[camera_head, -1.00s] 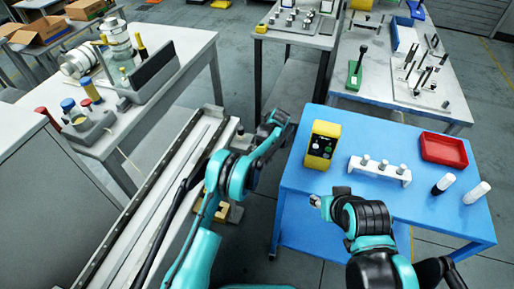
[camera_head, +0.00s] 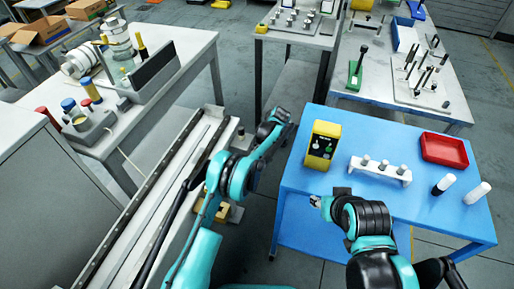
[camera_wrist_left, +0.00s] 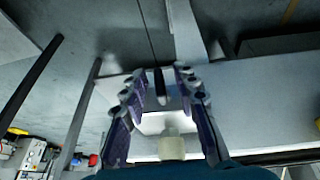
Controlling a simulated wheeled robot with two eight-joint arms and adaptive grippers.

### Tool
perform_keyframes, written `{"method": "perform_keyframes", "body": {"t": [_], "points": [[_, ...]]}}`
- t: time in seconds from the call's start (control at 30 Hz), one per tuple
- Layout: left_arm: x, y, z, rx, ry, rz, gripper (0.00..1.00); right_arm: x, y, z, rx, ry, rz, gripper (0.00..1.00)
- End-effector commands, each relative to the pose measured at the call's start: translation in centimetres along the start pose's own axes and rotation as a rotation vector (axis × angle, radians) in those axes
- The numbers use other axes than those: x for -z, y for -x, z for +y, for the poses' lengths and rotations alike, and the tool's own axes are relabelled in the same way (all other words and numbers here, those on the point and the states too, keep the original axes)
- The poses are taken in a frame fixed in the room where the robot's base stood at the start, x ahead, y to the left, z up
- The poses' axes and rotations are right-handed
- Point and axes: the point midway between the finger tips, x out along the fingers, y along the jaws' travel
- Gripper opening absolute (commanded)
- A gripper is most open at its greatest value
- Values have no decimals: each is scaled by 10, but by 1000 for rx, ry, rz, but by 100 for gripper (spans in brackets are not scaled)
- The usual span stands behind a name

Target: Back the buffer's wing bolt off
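My left gripper (camera_head: 279,119) is at the end of the teal arm, over the gap between the rail bench and the blue table. In the left wrist view its two fingers (camera_wrist_left: 158,78) are spread apart. A small dark upright piece (camera_wrist_left: 160,88) shows between the fingertips, with a white block (camera_wrist_left: 163,122) and a pale round knob (camera_wrist_left: 172,146) below it. I cannot tell whether any of these is the buffer's wing bolt, or whether the fingers touch them. My right gripper (camera_head: 321,201) is at the blue table's left front; its opening is too small to judge.
A long rail bench (camera_head: 150,205) runs at left, beside a table (camera_head: 185,50) with rolls and jars.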

Motion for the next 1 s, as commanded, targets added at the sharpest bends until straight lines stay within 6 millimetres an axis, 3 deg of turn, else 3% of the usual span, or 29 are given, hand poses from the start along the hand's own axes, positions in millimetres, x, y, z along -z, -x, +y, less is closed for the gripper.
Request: {"method": "perform_keyframes", "body": {"t": [0.5, 0.7, 1.0], "points": [[33, 78, 6, 1, 0, 0, 29, 0, 0, 0, 0, 0, 0, 40], [38, 90, 7, 1, 0, 0, 29, 0, 0, 0, 0, 0, 0, 40], [38, 91, 7, 1, 0, 0, 29, 0, 0, 0, 0, 0, 0, 40]]}}
